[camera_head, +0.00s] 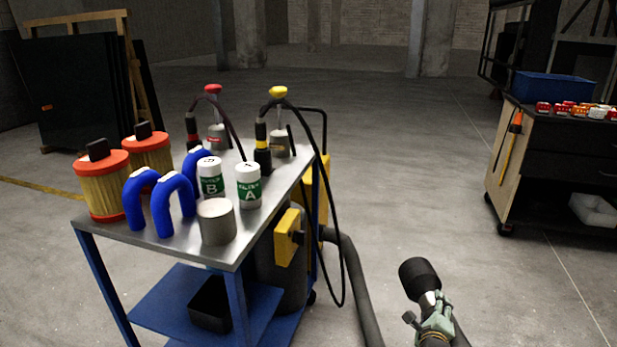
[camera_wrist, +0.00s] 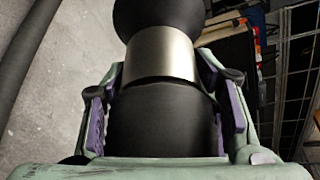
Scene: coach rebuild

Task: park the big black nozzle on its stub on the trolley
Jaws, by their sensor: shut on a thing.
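The big black nozzle (camera_head: 420,276) has a wide black end and a silver band. My gripper (camera_head: 436,324) is shut on it, to the right of the trolley (camera_head: 150,235) and apart from it. In the wrist view the nozzle (camera_wrist: 162,52) runs up between the two fingers of my gripper (camera_wrist: 165,110), its wide end cut off by the top edge. A short, bare grey cylinder (camera_head: 217,224), which looks like the stub, stands upright at the trolley top's front corner. Its top is clear.
Beside the stub are white bottles A (camera_head: 249,188) and B (camera_head: 209,178), blue bent tubes (camera_head: 174,205) and orange-rimmed filters (camera_head: 103,187). A thick grey hose (camera_head: 352,275) hangs at the trolley's right. A workbench (camera_head: 545,150) stands far right. Floor between is clear.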

